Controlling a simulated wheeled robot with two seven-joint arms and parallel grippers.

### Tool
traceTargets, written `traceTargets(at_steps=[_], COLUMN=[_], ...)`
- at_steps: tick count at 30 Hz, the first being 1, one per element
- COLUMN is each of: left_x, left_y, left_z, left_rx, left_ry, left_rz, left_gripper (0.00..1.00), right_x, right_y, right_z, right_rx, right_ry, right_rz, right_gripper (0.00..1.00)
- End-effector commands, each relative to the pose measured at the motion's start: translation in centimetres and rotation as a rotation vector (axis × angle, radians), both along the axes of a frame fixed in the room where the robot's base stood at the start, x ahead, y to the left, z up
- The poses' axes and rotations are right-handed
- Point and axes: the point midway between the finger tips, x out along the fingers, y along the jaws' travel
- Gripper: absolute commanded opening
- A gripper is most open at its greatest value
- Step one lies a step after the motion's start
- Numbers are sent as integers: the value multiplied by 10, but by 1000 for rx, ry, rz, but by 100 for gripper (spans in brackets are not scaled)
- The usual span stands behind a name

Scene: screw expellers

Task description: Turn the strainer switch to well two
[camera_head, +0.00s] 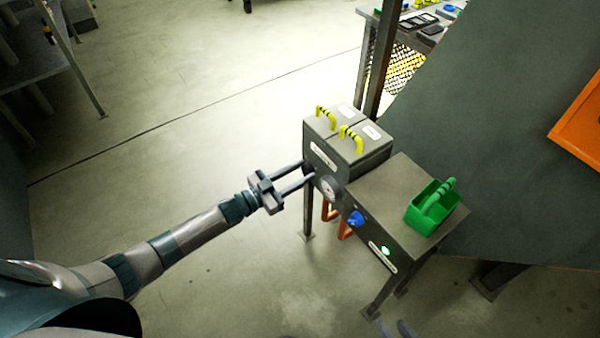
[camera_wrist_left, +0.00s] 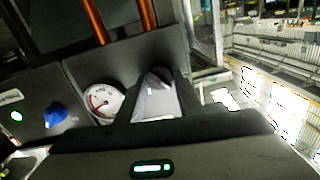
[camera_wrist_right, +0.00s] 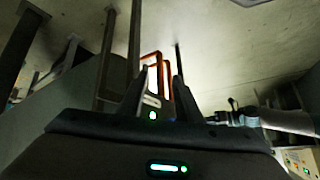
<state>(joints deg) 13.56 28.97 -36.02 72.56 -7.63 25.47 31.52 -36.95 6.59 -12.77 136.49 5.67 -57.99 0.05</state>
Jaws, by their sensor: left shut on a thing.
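The strainer station is a grey box (camera_head: 345,155) with two lidded wells, each with a yellow-black handle. My left gripper (camera_head: 308,172) reaches the front face beside a round gauge (camera_head: 330,188). In the left wrist view its fingers close around a pale grey switch knob (camera_wrist_left: 155,102), next to the gauge (camera_wrist_left: 104,101). The fingers hide part of the knob, and I cannot tell which well it points to. My right gripper (camera_wrist_right: 158,85) is open and empty in the right wrist view; only its fingertips seem to show at the bottom of the head view.
A blue knob (camera_head: 355,219) and a lit green button (camera_head: 385,251) sit right of the gauge. A green caddy (camera_head: 437,207) stands on the lower table top (camera_head: 390,195). Orange pipes (camera_head: 345,229) hang below. A large dark green surface (camera_head: 490,130) stands behind.

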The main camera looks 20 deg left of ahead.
Motion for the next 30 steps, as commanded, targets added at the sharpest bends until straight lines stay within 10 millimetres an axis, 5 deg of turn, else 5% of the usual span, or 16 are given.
traceTargets(at_steps=[22, 30], left_x=[-2, -2], left_y=[-2, -3], left_z=[-2, -3], left_rx=[510, 712], left_ry=[-399, -558], left_rz=[1, 0], left_gripper=[11, 11], right_x=[4, 23], right_y=[8, 17], right_z=[2, 19], right_rx=[29, 59], right_ry=[-46, -179], right_rz=[4, 5], right_gripper=[31, 31])
